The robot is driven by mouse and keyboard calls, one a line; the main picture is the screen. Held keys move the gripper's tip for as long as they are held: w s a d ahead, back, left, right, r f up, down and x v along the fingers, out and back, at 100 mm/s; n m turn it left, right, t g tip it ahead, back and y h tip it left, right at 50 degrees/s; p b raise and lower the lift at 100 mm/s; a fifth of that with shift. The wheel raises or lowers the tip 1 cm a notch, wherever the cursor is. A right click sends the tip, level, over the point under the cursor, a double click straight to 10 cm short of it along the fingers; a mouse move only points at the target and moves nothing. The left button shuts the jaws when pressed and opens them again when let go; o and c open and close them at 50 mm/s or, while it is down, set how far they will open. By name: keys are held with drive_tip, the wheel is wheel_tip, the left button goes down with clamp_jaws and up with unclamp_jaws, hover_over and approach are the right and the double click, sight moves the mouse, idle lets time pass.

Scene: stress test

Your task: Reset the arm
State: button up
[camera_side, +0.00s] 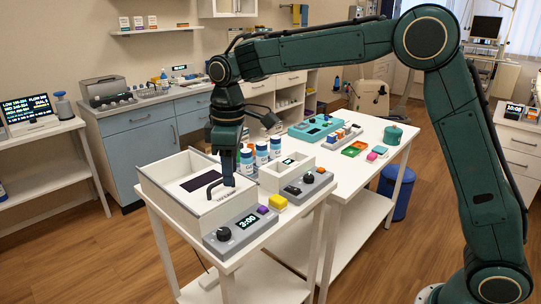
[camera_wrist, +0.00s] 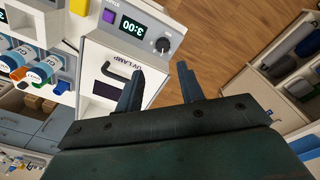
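My gripper (camera_wrist: 160,88) shows in the wrist view with its two fingers apart and nothing between them. In the side view my gripper (camera_side: 228,180) points down above the white UV lamp box (camera_side: 160,184). The box has a dark window and a black handle (camera_side: 214,188) on its lid. The fingertips look close to the handle in the side view, but I cannot tell whether they touch it. In the wrist view the handle (camera_wrist: 113,71) lies left of the fingers, not between them. The box's control panel shows 3:00 (camera_side: 246,221), beside a dark knob (camera_side: 224,233).
Several blue-and-white bottles (camera_side: 261,153) stand behind the box. A smaller white device (camera_side: 290,172) and a yellow block (camera_side: 278,202) are to its right. The farther table holds a teal case (camera_side: 315,128), coloured trays and a green pot (camera_side: 393,134). A blue bin (camera_side: 397,190) stands on the floor.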

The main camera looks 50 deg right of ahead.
drive_tip(key=s+d+r+m+t, duration=0.1)
drive_tip(key=s+d+r+m, duration=0.1)
drive_tip(key=s+d+r, duration=0.5)
drive_tip(key=s+d+f+m+t, duration=0.2)
drive_tip(key=s+m, duration=0.1)
drive_tip(key=s, duration=0.8)
drive_tip(key=s+d+f+m+t, duration=0.1)
drive_tip(key=s+d+m+t, duration=0.1)
drive_tip(key=s, duration=1)
drive_tip(key=shift+s+d+f+m, duration=0.3)
drive_tip(key=shift+d+f+m, duration=0.05)
drive_tip(key=shift+m, duration=0.25)
drive_tip(key=shift+c, duration=0.5)
